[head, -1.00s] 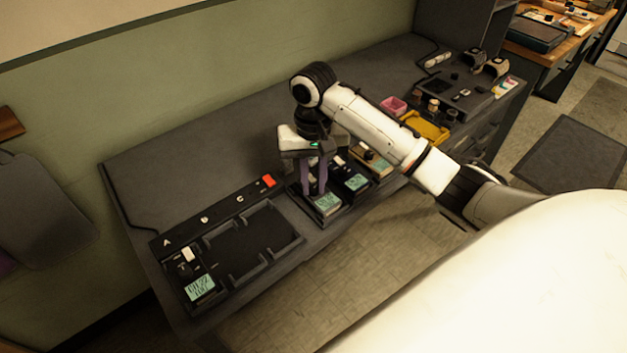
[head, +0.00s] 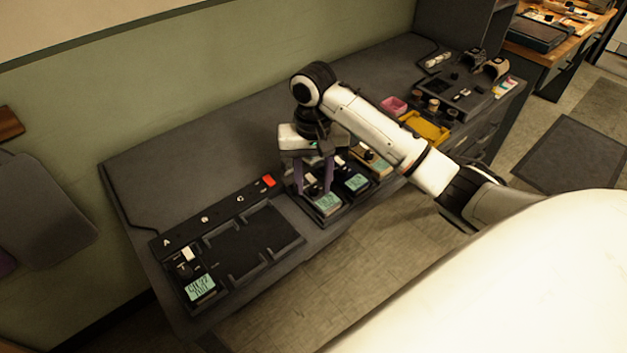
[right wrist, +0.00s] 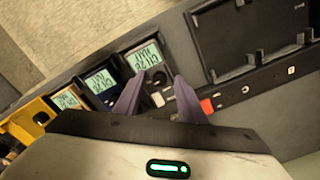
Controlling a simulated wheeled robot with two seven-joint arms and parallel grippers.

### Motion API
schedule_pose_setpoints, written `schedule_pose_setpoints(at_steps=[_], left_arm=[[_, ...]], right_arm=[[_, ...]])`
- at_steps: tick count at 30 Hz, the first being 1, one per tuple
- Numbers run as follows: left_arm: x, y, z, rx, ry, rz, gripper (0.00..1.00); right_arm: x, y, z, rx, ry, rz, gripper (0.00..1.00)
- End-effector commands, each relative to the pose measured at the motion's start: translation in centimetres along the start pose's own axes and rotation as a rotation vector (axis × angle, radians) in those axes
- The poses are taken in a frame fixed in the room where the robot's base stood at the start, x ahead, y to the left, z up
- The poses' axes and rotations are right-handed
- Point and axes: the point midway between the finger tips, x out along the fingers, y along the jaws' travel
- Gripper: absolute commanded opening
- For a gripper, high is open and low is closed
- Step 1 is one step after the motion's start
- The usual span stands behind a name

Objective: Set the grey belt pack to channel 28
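The grey belt pack (head: 327,203) sits in the row near the table's front edge, with a lit green screen. In the right wrist view the grey belt pack (right wrist: 144,60) shows a screen that seems to start with CH 2; the last digit is too small to be sure of. My right gripper (head: 313,190) is over the pack's control end, its purple fingers apart. In the right wrist view my gripper (right wrist: 160,80) has a finger on either side of the pack's small controls, with nothing held between them. Contact cannot be told. My left gripper is not in view.
A yellow tray (head: 427,128) lies farther right. The table behind is clear.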

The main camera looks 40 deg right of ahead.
Motion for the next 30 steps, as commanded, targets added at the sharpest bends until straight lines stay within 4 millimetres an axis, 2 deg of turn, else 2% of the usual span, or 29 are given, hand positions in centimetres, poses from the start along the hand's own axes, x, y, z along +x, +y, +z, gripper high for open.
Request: schedule_pose_setpoints(at_steps=[5, 12, 16, 21, 30], left_arm=[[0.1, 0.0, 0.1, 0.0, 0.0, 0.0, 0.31], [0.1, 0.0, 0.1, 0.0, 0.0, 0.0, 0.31], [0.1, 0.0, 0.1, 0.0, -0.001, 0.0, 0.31], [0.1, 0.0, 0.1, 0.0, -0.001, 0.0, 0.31], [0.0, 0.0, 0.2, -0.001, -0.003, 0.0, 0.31]], right_arm=[[-2.0, -0.1, -0.1, 0.0, 0.003, -0.004, 0.37], [-7.0, 0.1, -0.3, 0.0, 0.01, 0.001, 0.37], [-8.9, 0.0, -0.2, 0.001, 0.007, 0.0, 0.37], [-10.1, 0.0, -0.1, 0.001, 0.003, 0.0, 0.37], [-10.3, 0.0, 0.0, 0.0, 0.0, -0.001, 0.37]])
